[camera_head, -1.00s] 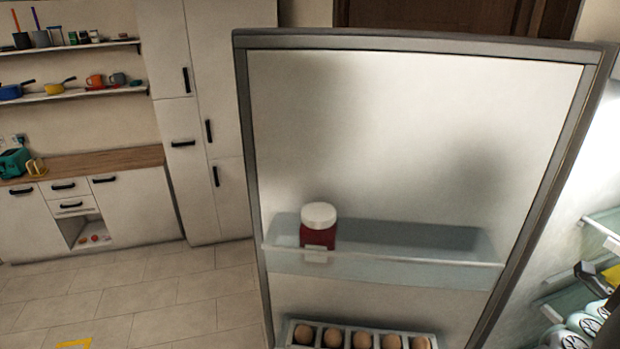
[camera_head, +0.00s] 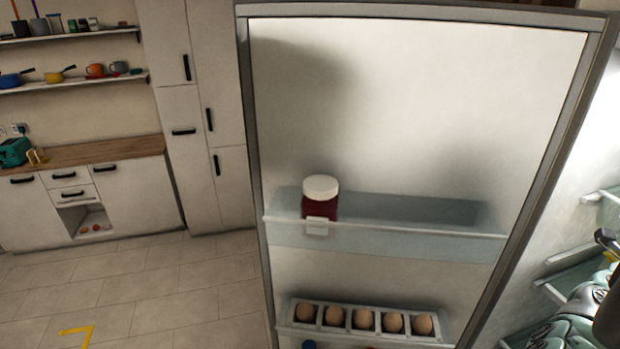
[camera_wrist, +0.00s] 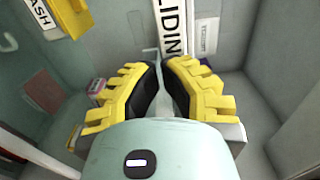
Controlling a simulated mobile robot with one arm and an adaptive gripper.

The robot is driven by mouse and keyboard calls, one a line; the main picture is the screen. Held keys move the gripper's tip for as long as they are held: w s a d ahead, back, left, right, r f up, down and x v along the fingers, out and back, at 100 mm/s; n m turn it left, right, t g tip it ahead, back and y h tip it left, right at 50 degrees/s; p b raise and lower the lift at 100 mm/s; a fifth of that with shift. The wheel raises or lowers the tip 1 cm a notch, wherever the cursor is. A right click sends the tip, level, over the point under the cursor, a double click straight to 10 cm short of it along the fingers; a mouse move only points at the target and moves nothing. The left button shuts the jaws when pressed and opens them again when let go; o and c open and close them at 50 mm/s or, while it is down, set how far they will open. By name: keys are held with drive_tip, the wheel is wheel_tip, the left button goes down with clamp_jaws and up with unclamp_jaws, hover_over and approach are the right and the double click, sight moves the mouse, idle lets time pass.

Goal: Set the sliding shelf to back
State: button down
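In the wrist view, a white label (camera_wrist: 172,25) reading "SLIDIN", cut off at the top, lies just beyond my fingertips. The sliding shelf itself is hard to make out there; a pale glassy strip shows between the fingers. My gripper (camera_wrist: 161,68) has yellow fingers with black pads, and their tips are close together at the label's lower end. I cannot tell whether they are shut on the shelf's edge. In the head view, only part of my arm shows at the right edge, and the gripper's hold is not visible.
The open fridge door (camera_head: 410,110) fills the head view's middle. Its bins hold a red jar with a white lid (camera_head: 320,205) and several eggs (camera_head: 363,318). Another label (camera_wrist: 40,14) ending in "ASH" and small boxes (camera_wrist: 97,88) sit inside the fridge.

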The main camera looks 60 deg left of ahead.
drive_tip(key=b+x, duration=1.1)
drive_tip(key=shift+w, duration=0.15)
idle(0.3)
